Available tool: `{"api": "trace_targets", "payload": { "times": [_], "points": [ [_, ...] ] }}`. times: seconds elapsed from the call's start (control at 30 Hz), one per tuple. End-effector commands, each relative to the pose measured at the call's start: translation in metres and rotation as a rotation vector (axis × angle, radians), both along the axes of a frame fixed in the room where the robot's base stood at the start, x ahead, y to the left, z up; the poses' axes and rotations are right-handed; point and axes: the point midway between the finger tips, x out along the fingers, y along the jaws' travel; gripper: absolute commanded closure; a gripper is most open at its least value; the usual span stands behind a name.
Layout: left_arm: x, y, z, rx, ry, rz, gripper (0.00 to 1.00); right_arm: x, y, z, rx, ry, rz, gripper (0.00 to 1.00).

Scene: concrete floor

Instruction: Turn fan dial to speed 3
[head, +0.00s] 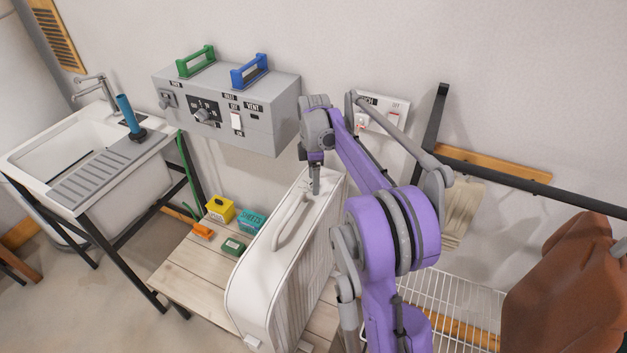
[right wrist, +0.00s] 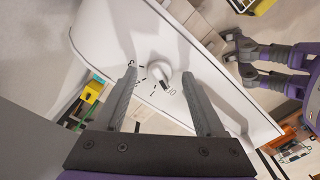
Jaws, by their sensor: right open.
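The white fan (head: 262,290) stands upright on the wooden bench, with a handle on its narrow top. In the right wrist view its white top panel (right wrist: 210,90) carries a round white dial (right wrist: 158,75) with small printed marks around it. The dial's dark pointer faces the lower right, by a mark that may be a 0. My right gripper (head: 315,188) points down over the fan's top. In the right wrist view its open fingers (right wrist: 166,100) lie on either side of the dial, apart from it. In the head view the gripper hides the dial. My left gripper (right wrist: 242,58) shows small at the right.
A grey control box (head: 228,110) with knobs and a switch hangs on the wall behind. Small yellow, teal, orange and green boxes sit on the bench (head: 185,275) left of the fan. A sink (head: 75,155) stands at the left, a wire rack (head: 455,300) at the right.

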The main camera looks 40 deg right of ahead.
Motion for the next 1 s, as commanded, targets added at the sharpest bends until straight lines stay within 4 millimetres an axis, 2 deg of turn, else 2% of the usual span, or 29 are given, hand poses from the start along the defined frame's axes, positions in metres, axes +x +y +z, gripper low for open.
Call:
{"api": "trace_targets", "payload": {
  "times": [0.37, 0.73, 0.77, 1.0],
  "points": [
    [0.0000, 0.0000, -0.0001, 0.000, 0.000, 0.000, 1.00, 0.0001, 0.0002, -0.0058, 0.000, 0.000, 0.000, 0.30],
    [0.0000, 0.0000, -0.0001, 0.000, 0.000, 0.000, 1.00, 0.0001, 0.0002, -0.0055, 0.000, 0.000, 0.000, 0.97],
    [0.0000, 0.0000, -0.0001, 0.000, 0.000, 0.000, 1.00, 0.0000, 0.0002, -0.0055, 0.000, 0.000, 0.000, 1.00],
    [-0.0001, 0.0000, -0.0003, 0.000, 0.000, 0.000, 1.00, 0.0000, 0.0001, -0.0054, 0.000, -0.001, -0.009, 1.00]
  ]
}}
